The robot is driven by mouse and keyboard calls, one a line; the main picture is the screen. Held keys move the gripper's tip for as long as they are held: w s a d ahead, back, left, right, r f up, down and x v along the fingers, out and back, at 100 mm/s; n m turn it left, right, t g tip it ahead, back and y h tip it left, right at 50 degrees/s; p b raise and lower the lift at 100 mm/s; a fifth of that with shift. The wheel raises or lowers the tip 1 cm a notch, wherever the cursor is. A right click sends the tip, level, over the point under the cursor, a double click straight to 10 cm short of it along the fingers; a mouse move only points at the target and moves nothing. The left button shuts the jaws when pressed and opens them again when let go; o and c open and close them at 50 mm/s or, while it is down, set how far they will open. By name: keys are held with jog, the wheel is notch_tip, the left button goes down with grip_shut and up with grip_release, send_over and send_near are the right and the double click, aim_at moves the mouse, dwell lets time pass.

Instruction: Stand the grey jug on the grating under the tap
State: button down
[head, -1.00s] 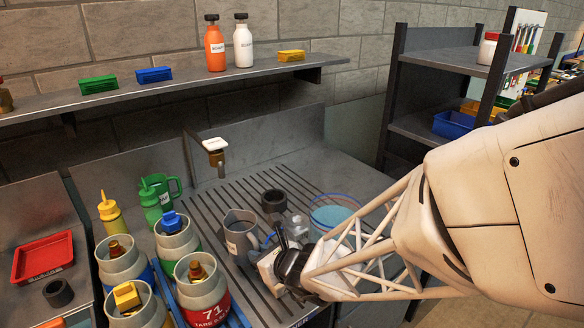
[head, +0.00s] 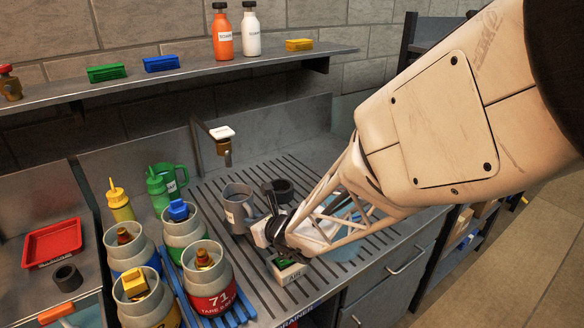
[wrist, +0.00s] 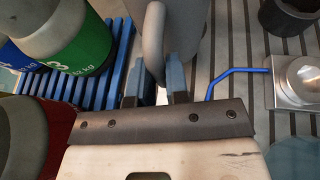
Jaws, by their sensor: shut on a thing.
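My gripper (head: 262,226) is on the jug's near right side. In the wrist view my gripper (wrist: 156,90) has its two blue-grey fingers on either side of the jug's handle (wrist: 155,45), shut on it. The dark slotted grating (head: 325,185) spreads under the tap and around the jug. I cannot tell whether the jug's base touches it.
A black ring (head: 281,190) lies right of the jug. A green mug (head: 172,180) stands behind left. Several grey-topped canisters, one red (head: 211,294), crowd the front left near a blue rack (wrist: 100,65). A metal block with a blue lever (wrist: 298,82) lies right. A green-topped box (head: 288,270) sits in front.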

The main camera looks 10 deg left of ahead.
jog(key=shift+w+a+f, duration=0.1)
jog(key=shift+w+a, duration=0.6)
jog(key=shift+w, duration=0.3)
jog(key=shift+w+a+f, duration=0.15)
jog(key=shift+w+a, duration=0.5)
jog(key=shift+w, duration=0.3)
jog(key=shift+w+a+f, duration=0.1)
jog(key=shift+w+a, duration=0.6)
jog(key=shift+w, duration=0.3)
jog(key=shift+f, duration=0.1)
jog(key=shift+f, duration=1.65)
jog(key=shift+f, duration=0.15)
jog(key=c, duration=1.1)
grip_release()
jog(key=shift+r, duration=0.2)
jog(key=v, duration=1.2)
jog(key=shift+f, duration=0.1)
